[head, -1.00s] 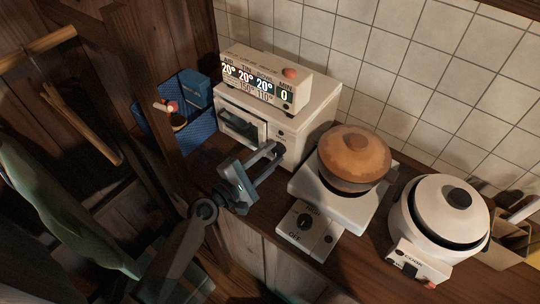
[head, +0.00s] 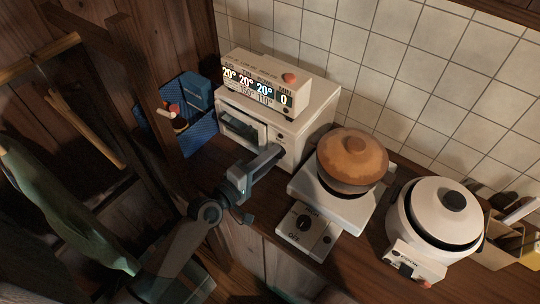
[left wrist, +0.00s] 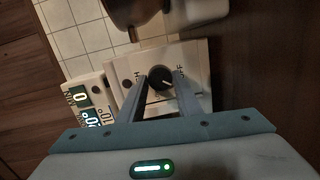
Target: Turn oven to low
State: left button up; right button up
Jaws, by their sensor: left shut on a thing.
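The white oven (head: 316,108) stands against the tiled wall in the head view, its door at the left of its front. In the left wrist view its front panel (left wrist: 198,55) carries a round dark knob (left wrist: 160,76) with a pale mark. Lettering ending in "FF" is beside it, with an "H" on the other side. My left gripper (head: 277,151) reaches the right part of the oven front. Its fingers lie on both sides of the knob and are shut on it. The fingers hide part of the lettering, and I cannot read the exact setting. My right gripper is not in view.
A display box (head: 262,84) reading 20° and 0 sits on the oven. To the right are a brown lidded pot (head: 352,158) on a white hob (head: 350,209) and a white rice cooker (head: 443,208). A blue basket (head: 199,133) is left of the oven.

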pick_arm(q)
jog(key=m+p, duration=0.1)
jog(key=m, duration=0.3)
jog(key=m+y+p, duration=0.1)
jog(key=m+p, duration=0.1)
jog(key=m, duration=0.3)
jog(key=shift+s+d+p, duration=0.15)
jog(key=shift+p, duration=0.15)
dwell(0.4)
jog(key=o, duration=1)
jog(key=shift+o, duration=0.2)
jog(key=b+v, duration=0.4)
jog(key=v, duration=1.3)
jog(key=shift+s+b, duration=0.35)
jog(key=shift+b, duration=0.05)
